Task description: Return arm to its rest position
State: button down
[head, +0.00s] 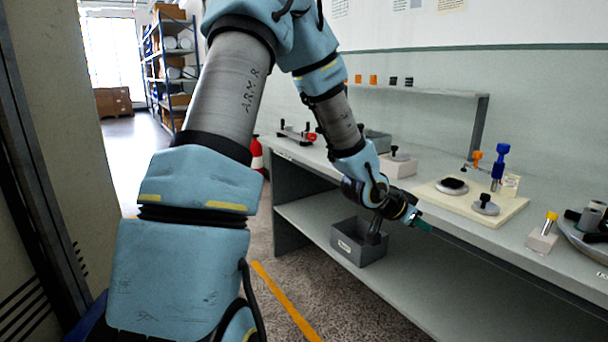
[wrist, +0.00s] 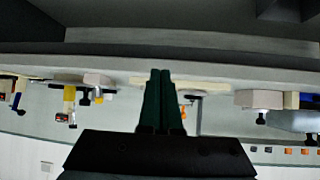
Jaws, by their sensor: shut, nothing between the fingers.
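My blue and grey arm fills the left and middle of the head view and bends down toward the front of the workbench (head: 330,215). My gripper (head: 424,226) is in front of the bench edge, above the lower shelf, with its teal fingers pointing right. In the wrist view my gripper (wrist: 160,76) shows its two dark green fingers side by side and touching, with nothing held. The wrist picture is upside down, with the bench edge across its upper part.
On the bench are a cream board (head: 490,207) with spindle parts, a blue-topped spindle (head: 498,163), a small block with a yellow-topped pin (head: 543,236) and a round tray (head: 578,240) at right. A grey bin (head: 358,246) stands on the lower shelf. Floor at left is open.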

jog(key=a+n+y+p, duration=0.1)
jog(key=a+n+y, duration=0.5)
jog(key=a, duration=1.6)
jog(key=s+a+r+n+g+y, duration=0.1)
jog(key=s+a+r+n, duration=0.1)
jog(key=s+a, duration=0.3)
jog(key=s+a+r+n+g+y+p, duration=0.1)
jog(key=s+a+r+n+g+y, duration=0.1)
jog(key=s+a, duration=0.3)
jog(key=a+n, duration=0.1)
jog(key=a, duration=0.2)
jog(key=shift+s+n+y, duration=0.3)
jog(key=shift+a, duration=0.1)
